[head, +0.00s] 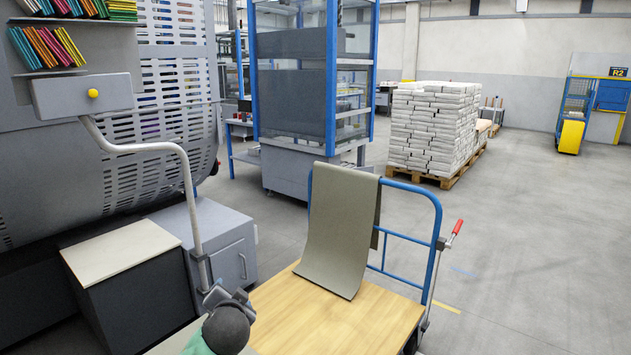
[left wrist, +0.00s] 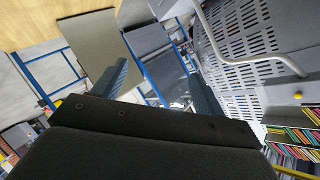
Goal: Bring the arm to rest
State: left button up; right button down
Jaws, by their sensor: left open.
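My left gripper (head: 226,296) is at the bottom of the head view, left of the wooden cart deck, with its dark wrist and a green arm part below it. In the left wrist view the two fingers of the left gripper (left wrist: 160,86) stand wide apart with nothing between them. It is open and empty. A grey-green sheet (head: 336,235) hangs over the blue cart handle and its lower end lies on the cart deck (head: 320,318). The sheet also shows in the left wrist view (left wrist: 92,48), beyond one finger. My right gripper is in neither view.
The bent grey tube (head: 187,185) of a control box (head: 82,95) stands close behind my left gripper. A dark cabinet with a pale top (head: 120,250) is at the left. Stacked bundles on a pallet (head: 432,125) stand farther back. The floor at right is clear.

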pick_arm(q)
jog(key=s+d+f+n+g+h+p, duration=0.1)
jog(key=s+d+f+g+p, duration=0.1)
jog(key=s, duration=1.2)
jog(key=s+d+f+n+g+h+p, duration=0.1)
jog(key=s+f+g+p, duration=0.4)
jog(key=s, duration=0.9)
jog(key=s+d+f+n+g+h+p, duration=0.2)
jog(key=s+f+p, duration=0.5)
jog(key=s, duration=0.7)
jog(key=shift+d+g+h, duration=0.3)
jog(key=shift+d+g, duration=0.3)
jog(key=shift+g, duration=0.5)
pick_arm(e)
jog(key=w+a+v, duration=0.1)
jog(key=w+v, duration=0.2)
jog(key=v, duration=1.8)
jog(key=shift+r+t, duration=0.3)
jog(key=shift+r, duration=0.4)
pick_arm(q)
jog(key=shift+s+f, duration=0.1)
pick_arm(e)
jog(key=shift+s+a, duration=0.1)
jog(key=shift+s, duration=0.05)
